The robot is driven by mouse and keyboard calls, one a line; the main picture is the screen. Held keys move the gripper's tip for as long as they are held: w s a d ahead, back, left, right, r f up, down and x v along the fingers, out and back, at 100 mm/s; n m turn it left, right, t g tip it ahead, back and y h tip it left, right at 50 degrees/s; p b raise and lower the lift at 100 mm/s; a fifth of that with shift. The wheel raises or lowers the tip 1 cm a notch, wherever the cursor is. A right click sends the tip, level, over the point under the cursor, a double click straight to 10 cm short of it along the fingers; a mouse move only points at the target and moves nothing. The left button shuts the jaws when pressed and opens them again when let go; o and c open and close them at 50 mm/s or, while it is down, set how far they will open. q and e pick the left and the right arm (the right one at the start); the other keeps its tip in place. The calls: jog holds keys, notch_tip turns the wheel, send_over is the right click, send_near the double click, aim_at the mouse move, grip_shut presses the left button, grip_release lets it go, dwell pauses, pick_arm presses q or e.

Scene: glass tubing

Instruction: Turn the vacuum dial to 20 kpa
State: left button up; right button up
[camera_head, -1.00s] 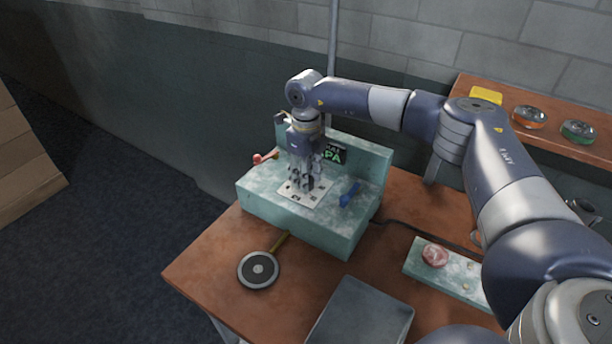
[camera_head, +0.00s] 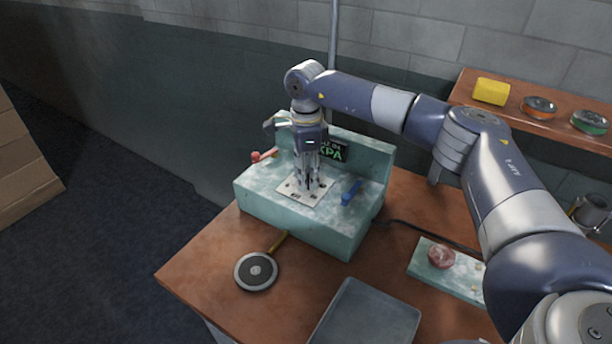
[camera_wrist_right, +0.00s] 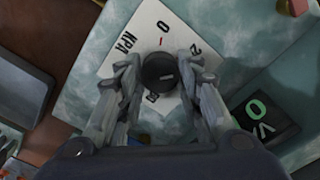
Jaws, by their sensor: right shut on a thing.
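The vacuum dial is a round black knob (camera_wrist_right: 160,72) on a white scale plate (camera_wrist_right: 131,38) in the right wrist view. The plate carries "KPA", a 0 and other numbers; a small red mark shows near the 0. In the head view the plate (camera_head: 291,191) lies on top of the pale green machine (camera_head: 290,223). My right gripper (camera_head: 309,186) points down over the plate and hides the knob there. In the right wrist view its fingers (camera_wrist_right: 158,85) are shut on the knob from both sides. My left gripper is not in view.
A green-lettered display (camera_head: 333,152) stands behind the dial. A blue lever (camera_head: 351,192) is to its right and a red-ended lever (camera_head: 262,156) to its left. A round black pad (camera_head: 256,271), a grey tray (camera_head: 365,318) and a pale green slab (camera_head: 455,277) lie on the table.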

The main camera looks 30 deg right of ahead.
jog(key=shift+n, duration=0.8)
jog(key=o, duration=1.1)
notch_tip(320, 180, up, 12)
dwell(0.3)
